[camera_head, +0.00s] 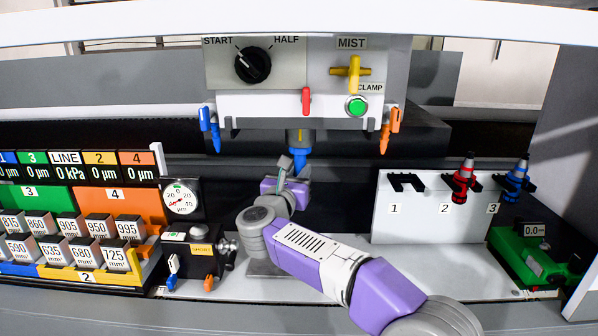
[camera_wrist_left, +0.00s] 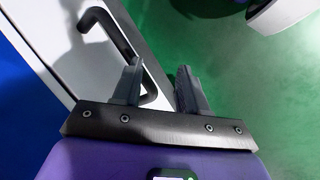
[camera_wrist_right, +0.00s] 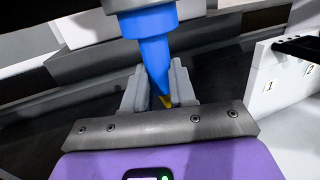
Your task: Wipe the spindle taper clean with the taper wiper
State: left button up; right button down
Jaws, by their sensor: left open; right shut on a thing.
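The grey spindle (camera_head: 300,137) hangs below the control head; its lower end shows at the top of the right wrist view (camera_wrist_right: 125,3). A blue tapered piece (camera_wrist_right: 150,35), apparently the taper wiper, reaches from the spindle's lower end down between the fingers of my right gripper (camera_head: 292,168). It narrows downward, and a small yellow part shows at its lower end. My right gripper is shut on it. The spindle's inner taper is hidden. My left gripper (camera_wrist_left: 160,78) is open and empty, away from the spindle, in front of a pale panel with a black handle (camera_wrist_left: 112,40).
A white rack (camera_head: 418,225) stands right of my right arm; slot 1 is empty, with a red tool (camera_head: 464,180) at 2 and a blue tool (camera_head: 517,182) at 3. Orange (camera_head: 388,132) and blue (camera_head: 210,130) nozzles flank the spindle. A dial gauge (camera_head: 181,199) stands left.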

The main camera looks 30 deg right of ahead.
jog(key=shift+g, duration=0.3)
jog(key=m+g+h, duration=0.1)
jog(key=m+g+p, duration=0.1)
jog(key=g+h, duration=0.1)
jog(key=shift+w+a+r+m+h, duration=0.2)
jog(key=shift+w+m+h, duration=0.1)
jog(key=shift+m, duration=0.1)
jog(key=shift+s+d+f+m+g+h+p, duration=0.15)
jog(key=shift+m+g+h+p, duration=0.2)
jog(key=shift+g, duration=0.35)
